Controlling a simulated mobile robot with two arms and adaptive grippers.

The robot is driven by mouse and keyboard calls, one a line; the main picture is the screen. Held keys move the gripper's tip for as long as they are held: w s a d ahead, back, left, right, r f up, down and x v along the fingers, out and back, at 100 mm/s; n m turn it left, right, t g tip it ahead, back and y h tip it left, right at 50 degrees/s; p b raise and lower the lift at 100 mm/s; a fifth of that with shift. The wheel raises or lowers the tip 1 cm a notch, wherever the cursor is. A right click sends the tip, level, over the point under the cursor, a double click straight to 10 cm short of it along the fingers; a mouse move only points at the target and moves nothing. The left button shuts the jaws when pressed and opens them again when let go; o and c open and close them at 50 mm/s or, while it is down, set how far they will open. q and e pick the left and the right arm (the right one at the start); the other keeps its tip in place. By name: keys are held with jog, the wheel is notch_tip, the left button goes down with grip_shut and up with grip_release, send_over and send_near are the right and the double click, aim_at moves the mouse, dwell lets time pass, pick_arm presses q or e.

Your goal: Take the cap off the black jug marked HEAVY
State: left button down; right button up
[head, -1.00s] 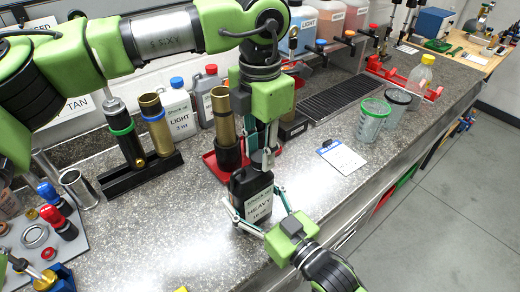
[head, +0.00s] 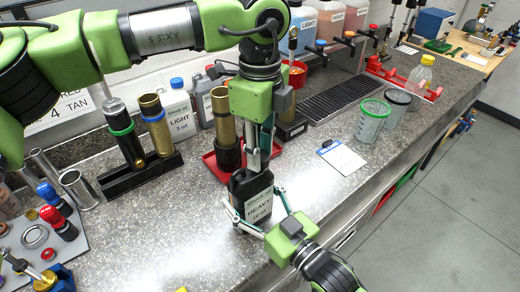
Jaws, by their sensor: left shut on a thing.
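The black jug (head: 239,188), with a white label reading HEAVY, stands upright near the counter's front edge. My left gripper (head: 255,168) reaches straight down onto the jug's top and is shut on its cap. The cap itself is mostly hidden by the fingers. I cannot tell whether the cap is still seated on the neck. My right gripper (head: 256,212) comes from the lower right. Its thin teal fingers lie along the jug's left and right sides, around its body, and appear closed on it.
A red tray (head: 213,163) with a brass-coloured cylinder (head: 226,125) stands just behind the jug. A black stand (head: 142,178) with shock bodies and a LIGHT jug (head: 177,108) are left. A clipboard (head: 342,158) and cups (head: 372,120) are right. The counter left of the jug is clear.

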pick_arm(q)
jog(key=shift+w+r, duration=0.1)
jog(key=shift+r, duration=0.15)
dwell(0.6)
jog(key=shift+r, duration=0.9)
jog(key=shift+r, duration=2)
pick_arm(e)
jog(key=o, duration=2.3)
jog(key=shift+s, duration=0.1)
